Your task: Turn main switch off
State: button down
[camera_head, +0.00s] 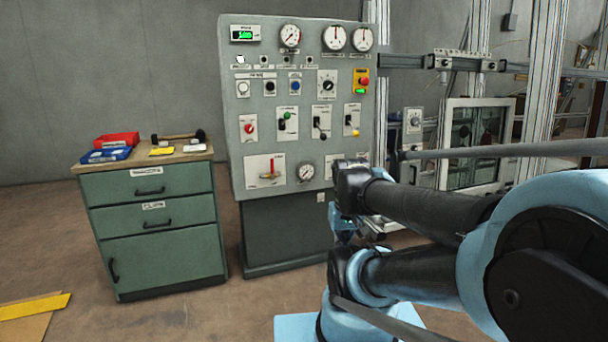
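The grey control panel (233,130) stands upright at the centre, with several switches, knobs and gauges. Its labels are too small to read, so I cannot tell which control is the main switch. A yellow plate with a red knob and a green-lit label (361,81) is at the upper right. A black rotary knob (327,85) is left of it. A red knob (249,127) is at the left edge, and a red-handled lever (269,174) is at the lower left. My gripper (343,231) is mostly hidden by my arm, low in front of the panel; its fingers are unclear.
A green drawer cabinet (150,235) stands left of the panel, with red (116,140) and blue (107,155) trays and a hammer on top. A metal frame with a glazed door (472,145) stands at right. A grey box with a knob (413,121) is on it.

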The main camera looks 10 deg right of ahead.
aim_at(249, 128)
jog(key=u, duration=0.45)
jog(key=k, duration=1.1)
jog(key=u, duration=0.45)
jog(key=i, duration=1.15)
jog(key=z, duration=1.05)
jog(key=i, duration=0.6)
jog(key=z, duration=0.45)
